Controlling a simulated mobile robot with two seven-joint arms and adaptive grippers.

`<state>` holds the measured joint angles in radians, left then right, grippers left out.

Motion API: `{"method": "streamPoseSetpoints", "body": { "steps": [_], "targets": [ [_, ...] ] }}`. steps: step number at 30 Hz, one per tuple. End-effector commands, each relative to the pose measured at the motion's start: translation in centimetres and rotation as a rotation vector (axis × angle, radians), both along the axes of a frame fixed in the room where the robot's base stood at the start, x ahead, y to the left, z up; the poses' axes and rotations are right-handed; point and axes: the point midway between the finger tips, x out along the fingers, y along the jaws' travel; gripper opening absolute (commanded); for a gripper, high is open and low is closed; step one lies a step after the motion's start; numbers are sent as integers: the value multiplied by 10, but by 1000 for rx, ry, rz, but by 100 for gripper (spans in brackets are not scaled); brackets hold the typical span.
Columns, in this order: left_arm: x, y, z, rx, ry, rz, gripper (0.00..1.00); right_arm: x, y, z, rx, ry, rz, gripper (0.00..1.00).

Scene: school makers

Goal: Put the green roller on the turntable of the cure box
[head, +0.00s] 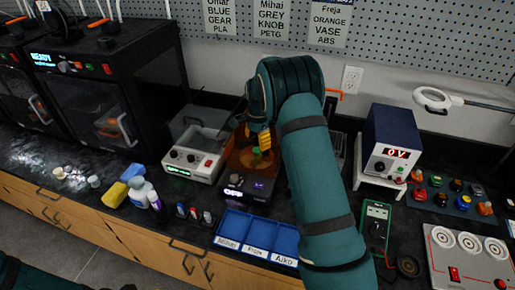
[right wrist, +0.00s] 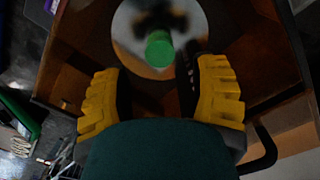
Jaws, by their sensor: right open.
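The green roller (right wrist: 159,49) sits on the round, shiny turntable (right wrist: 124,28) of the cure box, near its middle, in the right wrist view. In the head view the roller (head: 256,151) is a small green spot inside the orange-walled cure box (head: 235,184). My right gripper (right wrist: 158,88) is open, with its yellow fingers spread apart and nothing between them. The roller is just beyond the fingertips and looks clear of both. In the head view my right gripper (head: 259,138) reaches down into the box, partly hidden by my arm. My left gripper is out of view.
A grey ultrasonic-type bath (head: 192,163) stands left of the cure box. A blue labelled tray (head: 246,229) lies in front. A power supply (head: 391,142) and a green multimeter (head: 376,222) are to the right. Bottles (head: 139,189) and printers (head: 105,95) are at left.

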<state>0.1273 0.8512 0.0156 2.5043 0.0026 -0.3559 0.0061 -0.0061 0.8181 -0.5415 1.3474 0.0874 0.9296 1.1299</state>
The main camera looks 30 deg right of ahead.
Motion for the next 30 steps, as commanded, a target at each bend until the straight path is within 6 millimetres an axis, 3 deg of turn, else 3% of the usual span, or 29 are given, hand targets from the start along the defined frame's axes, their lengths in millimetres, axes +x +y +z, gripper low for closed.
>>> {"method": "streamPoseSetpoints", "body": {
  "steps": [3, 10, 30],
  "targets": [
    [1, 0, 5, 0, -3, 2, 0, 1, 0, 26, 0, -3, -1, 60],
    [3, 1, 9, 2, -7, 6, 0, 0, -1, 56, -1, -1, 0, 60],
    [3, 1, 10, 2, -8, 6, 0, 0, -1, 62, 0, 0, 0, 60]
  ]
}}
